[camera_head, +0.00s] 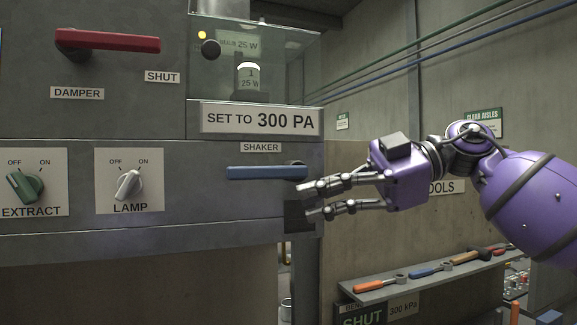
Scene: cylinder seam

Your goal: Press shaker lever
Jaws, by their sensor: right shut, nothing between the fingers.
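The shaker lever is a blue horizontal bar (264,173) on the grey cabinet front, below the SHAKER label (261,147). Its right end meets a dark pivot. My right gripper (308,202) comes in from the right with its fingers pointing left. It is shut and empty. Its fingertips show just below and to the right of the lever's right end, in front of the cabinet's corner; I cannot tell whether they touch it. The lever looks level. My left gripper is not in view.
A red damper lever (108,40) is at upper left. A green EXTRACT knob (25,185) and a white LAMP knob (128,184) sit left of the blue lever. A glass box (290,60) is above. A tool shelf (420,275) stands at lower right.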

